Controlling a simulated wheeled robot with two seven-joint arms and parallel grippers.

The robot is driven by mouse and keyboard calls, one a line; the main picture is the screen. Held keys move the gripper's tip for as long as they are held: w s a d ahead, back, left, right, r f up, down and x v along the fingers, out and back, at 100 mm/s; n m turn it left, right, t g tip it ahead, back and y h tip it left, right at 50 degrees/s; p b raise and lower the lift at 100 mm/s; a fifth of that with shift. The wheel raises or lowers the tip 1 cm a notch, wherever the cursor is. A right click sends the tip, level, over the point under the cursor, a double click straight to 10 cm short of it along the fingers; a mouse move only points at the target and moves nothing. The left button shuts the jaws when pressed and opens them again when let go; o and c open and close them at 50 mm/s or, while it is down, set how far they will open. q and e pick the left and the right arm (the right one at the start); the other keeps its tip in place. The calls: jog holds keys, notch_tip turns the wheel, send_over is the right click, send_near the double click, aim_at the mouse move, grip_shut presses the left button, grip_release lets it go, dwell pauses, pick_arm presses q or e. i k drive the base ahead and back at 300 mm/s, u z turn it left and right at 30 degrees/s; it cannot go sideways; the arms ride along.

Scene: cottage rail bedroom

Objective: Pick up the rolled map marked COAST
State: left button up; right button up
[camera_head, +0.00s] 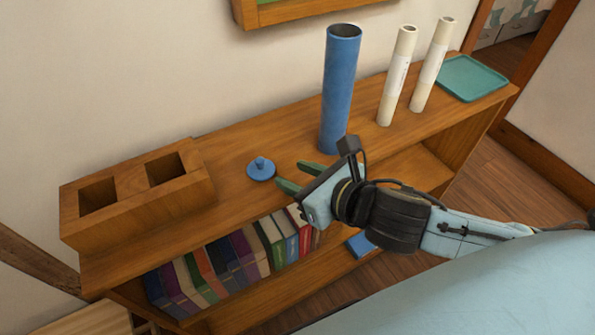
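Two cream paper rolls stand upright on the shelf top at the right: a nearer roll (397,76) and, to its right, another roll (432,66). Each bears a small label, too small to read, so I cannot tell which is marked COAST. My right gripper (288,175) is open and empty, its two green fingers apart and pointing left. It is over the front edge of the shelf top, to the left of and nearer than the rolls, and apart from both. My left gripper is not in view.
A blue open-topped tube (340,92) stands left of the rolls. A blue knobbed cap (261,169) lies near my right gripper. A wooden two-hole block (150,207) is at the left, a teal tray (472,78) at the right.

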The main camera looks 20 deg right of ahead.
aim_at(408, 33)
jog(key=z, duration=1.45)
